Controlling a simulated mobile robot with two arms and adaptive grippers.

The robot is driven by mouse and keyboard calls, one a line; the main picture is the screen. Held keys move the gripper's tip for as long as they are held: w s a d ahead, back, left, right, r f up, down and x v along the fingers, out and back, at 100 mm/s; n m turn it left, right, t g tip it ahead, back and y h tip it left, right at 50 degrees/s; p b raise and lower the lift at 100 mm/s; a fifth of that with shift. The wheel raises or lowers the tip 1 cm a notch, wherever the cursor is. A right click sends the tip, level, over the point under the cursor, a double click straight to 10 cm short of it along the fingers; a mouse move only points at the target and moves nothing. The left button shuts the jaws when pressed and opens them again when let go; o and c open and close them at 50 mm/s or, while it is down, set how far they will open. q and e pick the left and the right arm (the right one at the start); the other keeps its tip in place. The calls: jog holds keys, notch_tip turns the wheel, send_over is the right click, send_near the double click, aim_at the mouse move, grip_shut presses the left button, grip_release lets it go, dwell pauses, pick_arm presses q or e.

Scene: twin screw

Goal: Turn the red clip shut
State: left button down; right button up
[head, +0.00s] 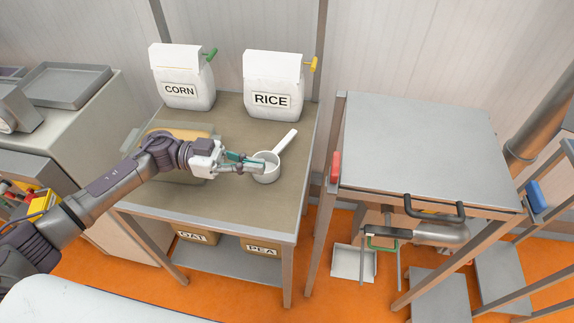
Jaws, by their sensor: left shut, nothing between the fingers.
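The red clip (335,167) is a small upright red piece at the left edge of the grey flat-topped unit (420,140). It looks roughly vertical; whether it is shut cannot be told. My left gripper (259,167) is shut and empty, over the table to the left of the clip and well apart from it. Its fingertips overlap the left rim of a white scoop (268,174) in the picture; contact cannot be told. My right gripper is not in view.
A CORN bag (182,80) with a green clip and a RICE bag (273,75) with a yellow clip stand at the table's back. A gap of floor separates table and unit.

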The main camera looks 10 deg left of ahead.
aim_at(335, 172)
pick_arm(q)
jog(key=d+p, duration=0.4)
jog(key=d, duration=0.9)
jog(key=shift+d, duration=0.15)
